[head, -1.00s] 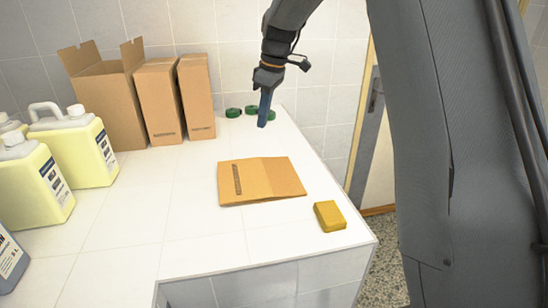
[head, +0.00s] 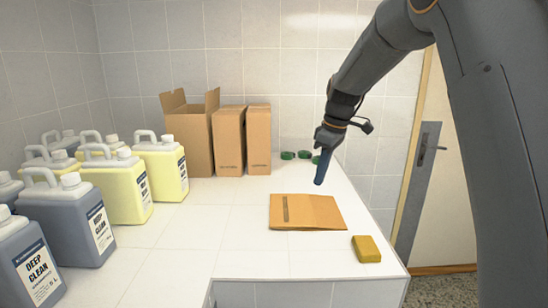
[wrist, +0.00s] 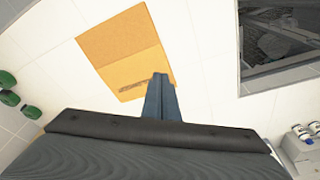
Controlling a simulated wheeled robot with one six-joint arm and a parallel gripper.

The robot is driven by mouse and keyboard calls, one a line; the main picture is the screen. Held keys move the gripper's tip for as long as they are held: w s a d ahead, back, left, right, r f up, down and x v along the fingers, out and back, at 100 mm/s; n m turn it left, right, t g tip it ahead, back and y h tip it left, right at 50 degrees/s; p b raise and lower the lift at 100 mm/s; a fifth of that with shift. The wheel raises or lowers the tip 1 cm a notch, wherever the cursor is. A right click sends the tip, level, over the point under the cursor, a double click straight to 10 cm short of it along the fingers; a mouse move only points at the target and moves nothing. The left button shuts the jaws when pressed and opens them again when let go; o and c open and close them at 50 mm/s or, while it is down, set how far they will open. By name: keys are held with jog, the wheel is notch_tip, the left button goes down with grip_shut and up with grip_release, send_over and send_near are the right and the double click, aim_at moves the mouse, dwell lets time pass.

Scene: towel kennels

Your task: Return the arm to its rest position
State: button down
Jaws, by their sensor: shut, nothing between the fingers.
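My gripper (head: 321,181) hangs above the tiled counter in the head view, fingers pointing down. It is shut and empty. In the wrist view its blue fingers (wrist: 161,80) are together, in front of the near edge of a folded orange-brown cloth or flat cardboard piece (wrist: 128,58). My arm comes down from the upper right.
A yellow sponge-like block (head: 366,249) lies near the counter's front right edge. Cardboard boxes (head: 230,140) stand at the back, with green round items (head: 304,155) beside them. Yellow jugs (head: 162,175) and dark jugs (head: 62,225) crowd the left. A door (head: 447,165) is at right.

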jog(key=s+d+f+m+b, duration=0.1)
jog(key=s+f+m, duration=0.1)
jog(key=s+f, duration=0.2)
jog(key=s+d+f+m+h+b, duration=0.1)
jog(key=s+f+m+b, duration=0.1)
jog(key=s+f, duration=0.3)
jog(key=s+d+f+m+b, duration=0.2)
jog(key=s+f+m, duration=0.1)
jog(key=s, duration=0.5)
jog(key=shift+f, duration=0.7)
jog(key=s+d+f+m+b, duration=0.1)
jog(key=s+f+m, duration=0.1)
jog(key=s+f, duration=0.2)
jog(key=s+f+m+h+b, duration=0.1)
jog(key=s+f+m+b, duration=0.1)
jog(key=s, duration=0.6)
jog(key=shift+s+d+f+m, duration=0.35)
jog(key=shift+f+m, duration=0.15)
jog(key=shift+f, duration=0.35)
